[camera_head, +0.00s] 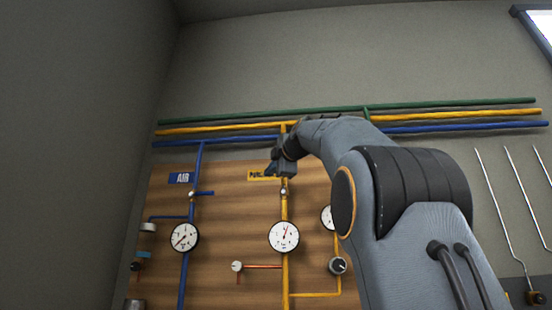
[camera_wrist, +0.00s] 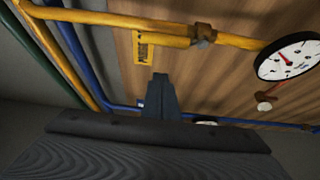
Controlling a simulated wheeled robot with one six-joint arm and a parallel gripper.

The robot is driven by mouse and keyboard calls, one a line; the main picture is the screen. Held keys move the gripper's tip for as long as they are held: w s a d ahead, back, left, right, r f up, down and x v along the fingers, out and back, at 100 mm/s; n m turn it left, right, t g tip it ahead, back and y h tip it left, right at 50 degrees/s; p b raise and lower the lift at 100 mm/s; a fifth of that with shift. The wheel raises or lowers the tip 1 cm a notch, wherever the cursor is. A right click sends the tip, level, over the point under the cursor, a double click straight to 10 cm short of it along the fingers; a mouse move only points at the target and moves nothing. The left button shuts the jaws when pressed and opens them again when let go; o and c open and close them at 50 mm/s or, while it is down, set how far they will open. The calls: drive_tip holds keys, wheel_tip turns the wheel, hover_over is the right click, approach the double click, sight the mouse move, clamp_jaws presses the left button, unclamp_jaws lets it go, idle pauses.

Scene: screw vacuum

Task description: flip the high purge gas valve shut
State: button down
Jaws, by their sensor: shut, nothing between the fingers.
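The purge gas line is a yellow vertical pipe (camera_head: 285,265) with a yellow label (camera_head: 262,176) beside its upper part. A small valve body (camera_head: 284,193) sits on this pipe below the label and above a round gauge (camera_head: 284,237). In the wrist view the valve shows as a brownish fitting (camera_wrist: 203,35) on the yellow pipe. My gripper (camera_head: 278,170) is just above the valve in the head view and covers the label's right end. Its shut, empty fingers (camera_wrist: 160,80) point toward the label in the wrist view, apart from the fitting.
A blue air pipe (camera_head: 184,275) with its own gauge (camera_head: 184,238) and label (camera_head: 182,178) runs on the wooden panel (camera_head: 225,215) at left. Green, yellow and blue horizontal pipes cross above. A red-handled fitting (camera_head: 262,266) sits lower. Metal rods hang at right.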

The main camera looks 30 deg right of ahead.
drive_tip(key=d+p, duration=0.1)
drive_tip(key=d, duration=0.1)
drive_tip(key=d+p, duration=0.1)
drive_tip(key=shift+w+d, duration=0.4)
drive_tip(key=shift+a, duration=0.1)
drive_tip(key=shift+d+b, duration=0.2)
drive_tip(key=shift+b, duration=0.25)
